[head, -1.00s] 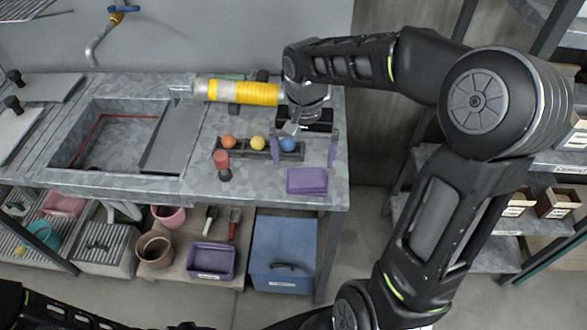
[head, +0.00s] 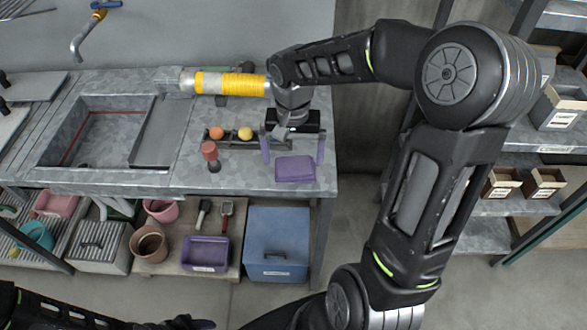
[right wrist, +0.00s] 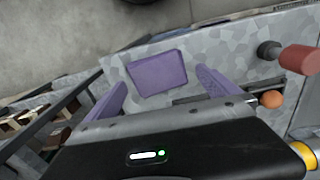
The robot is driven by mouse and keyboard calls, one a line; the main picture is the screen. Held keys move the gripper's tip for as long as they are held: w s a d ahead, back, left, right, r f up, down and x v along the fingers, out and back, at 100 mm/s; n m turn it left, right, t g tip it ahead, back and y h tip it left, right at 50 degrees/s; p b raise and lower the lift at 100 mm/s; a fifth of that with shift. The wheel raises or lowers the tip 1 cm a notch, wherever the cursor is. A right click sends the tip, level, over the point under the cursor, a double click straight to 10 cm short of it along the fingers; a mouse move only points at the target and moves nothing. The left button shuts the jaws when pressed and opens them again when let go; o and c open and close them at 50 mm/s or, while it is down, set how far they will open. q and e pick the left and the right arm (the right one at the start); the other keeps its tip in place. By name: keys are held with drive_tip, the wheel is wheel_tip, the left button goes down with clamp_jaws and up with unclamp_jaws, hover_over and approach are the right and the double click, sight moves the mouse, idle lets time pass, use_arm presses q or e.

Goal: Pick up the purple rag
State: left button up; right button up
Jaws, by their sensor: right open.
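The purple rag (head: 295,169) lies flat and folded on the grey worktop near its front right corner. It also shows whole in the right wrist view (right wrist: 158,74). My right gripper (head: 293,149) is open and empty above the worktop, just behind the rag in the head view. Its two purple fingers stand wide apart; in the right wrist view (right wrist: 162,80) the rag lies between and beyond them, not touched as far as I can tell. My left gripper (head: 190,323) shows only as a dark, cut-off piece at the bottom edge.
Orange and yellow balls (head: 245,133) sit in a dark rack beside the right gripper. A red-topped object (head: 209,151) stands left of the rag. A yellow cylinder (head: 232,84) lies behind. A sink (head: 72,120) is at the left. Shelves (head: 490,245) stand at the right.

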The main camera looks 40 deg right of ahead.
sight(293, 166)
wheel_tip(293, 166, down, 4)
drive_tip(key=shift+f+p, duration=0.25)
drive_tip(key=shift+p, duration=0.2)
drive_tip(key=shift+c, duration=0.6)
drive_tip(key=c, duration=1)
drive_tip(key=shift+o, duration=0.2)
drive_tip(key=shift+r, duration=0.15)
wheel_tip(293, 166, up, 10)
drive_tip(key=shift+f+b, duration=0.1)
drive_tip(key=shift+b, duration=0.55)
